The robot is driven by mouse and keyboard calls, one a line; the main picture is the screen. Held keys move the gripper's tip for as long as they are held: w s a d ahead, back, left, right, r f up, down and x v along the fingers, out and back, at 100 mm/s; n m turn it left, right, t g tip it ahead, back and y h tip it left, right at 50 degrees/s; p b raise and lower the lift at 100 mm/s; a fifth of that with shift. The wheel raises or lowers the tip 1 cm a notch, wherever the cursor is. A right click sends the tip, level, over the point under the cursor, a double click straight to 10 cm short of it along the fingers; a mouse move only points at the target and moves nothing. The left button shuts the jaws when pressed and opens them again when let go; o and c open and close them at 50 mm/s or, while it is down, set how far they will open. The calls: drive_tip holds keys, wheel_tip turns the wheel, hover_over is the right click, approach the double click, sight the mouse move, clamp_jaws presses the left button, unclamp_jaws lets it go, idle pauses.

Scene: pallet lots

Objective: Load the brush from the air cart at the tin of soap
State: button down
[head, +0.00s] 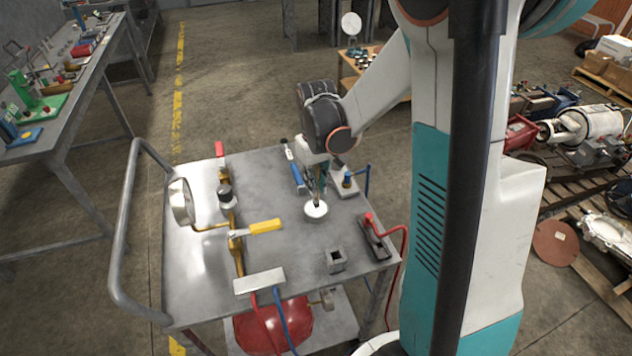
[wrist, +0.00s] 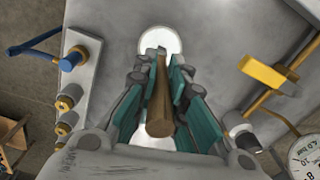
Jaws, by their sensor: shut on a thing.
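The air cart (head: 290,251) is a grey metal-topped trolley in the middle of the head view. The tin of soap (head: 316,212), round and white, stands on its top; it also shows in the wrist view (wrist: 173,40), beyond the fingertips. My gripper (head: 319,183) is above the tin, pointing down. In the wrist view my gripper (wrist: 157,78) has its teal-padded fingers shut on the brown wooden handle of the brush (wrist: 160,108). The brush's far end is over or in the tin; I cannot tell whether it touches the soap. The bristles are not clear.
A yellow-handled valve (head: 265,227) on a brass pipe and a gauge (head: 181,201) stand left of the tin. A small square holder (head: 336,261) and a red-tipped fitting (head: 370,220) with a red hose are nearer the front right. A blue fitting (head: 348,179) stands close behind right.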

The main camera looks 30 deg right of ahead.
drive_tip(key=shift+f+b, duration=0.45)
drive_tip(key=shift+f, duration=0.1)
idle(1.4)
drive_tip(key=shift+r+p, duration=2.55)
drive_tip(key=shift+r, duration=1)
